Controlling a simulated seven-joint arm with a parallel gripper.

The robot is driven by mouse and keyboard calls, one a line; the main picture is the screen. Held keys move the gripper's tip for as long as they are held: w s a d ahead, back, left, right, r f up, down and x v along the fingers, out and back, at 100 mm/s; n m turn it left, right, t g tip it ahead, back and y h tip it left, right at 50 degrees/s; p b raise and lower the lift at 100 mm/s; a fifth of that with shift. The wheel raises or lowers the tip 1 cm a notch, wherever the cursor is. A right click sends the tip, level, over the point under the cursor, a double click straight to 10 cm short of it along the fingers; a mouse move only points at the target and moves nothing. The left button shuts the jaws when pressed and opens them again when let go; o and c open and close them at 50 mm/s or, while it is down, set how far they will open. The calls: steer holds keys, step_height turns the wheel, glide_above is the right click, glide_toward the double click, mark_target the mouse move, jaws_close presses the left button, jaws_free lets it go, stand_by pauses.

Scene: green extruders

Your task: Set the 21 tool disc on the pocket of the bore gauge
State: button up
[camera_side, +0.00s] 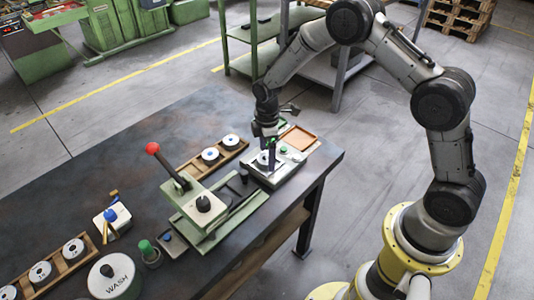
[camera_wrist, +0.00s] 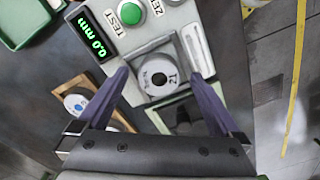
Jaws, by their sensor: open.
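The bore gauge (camera_wrist: 182,20) is a light grey box with a green 0.0 mm display and a green TEST button; it also shows in the side view (camera_side: 287,168). The white 21 tool disc (camera_wrist: 174,67), with a dark centre hole, lies at the gauge's square pocket (camera_wrist: 139,58). From above it looks within the pocket's outline; whether it is fully seated I cannot tell. My gripper (camera_wrist: 158,78) is open, its purple fingers apart on either side of the disc. In the side view my gripper (camera_side: 269,147) is low over the gauge and partly hides the disc.
A wooden rack (camera_side: 220,158) with white discs stands left of the gauge. A green press (camera_side: 205,205) with a red-knobbed lever is nearer the camera. An orange-brown tray (camera_side: 298,138) lies behind the gauge. Another disc rack (camera_side: 55,268) and the WASH pot (camera_side: 115,278) are at front left.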

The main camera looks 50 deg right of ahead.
step_height(320, 180, up, 23)
steer(key=s+t, duration=0.1)
steer(key=t, duration=0.1)
steer(key=s+r+m+t, duration=0.2)
steer(key=s+r, duration=0.6)
steer(key=s, duration=0.1)
steer(key=s+r+m+t, duration=0.2)
steer(key=s+m, duration=0.2)
steer(key=s, duration=0.9)
steer(key=s+f+m, duration=0.5)
steer(key=s, duration=0.1)
steer(key=shift+s+f+m, duration=0.15)
steer(key=shift+f+m, duration=0.15)
steer(key=shift+f, duration=0.05)
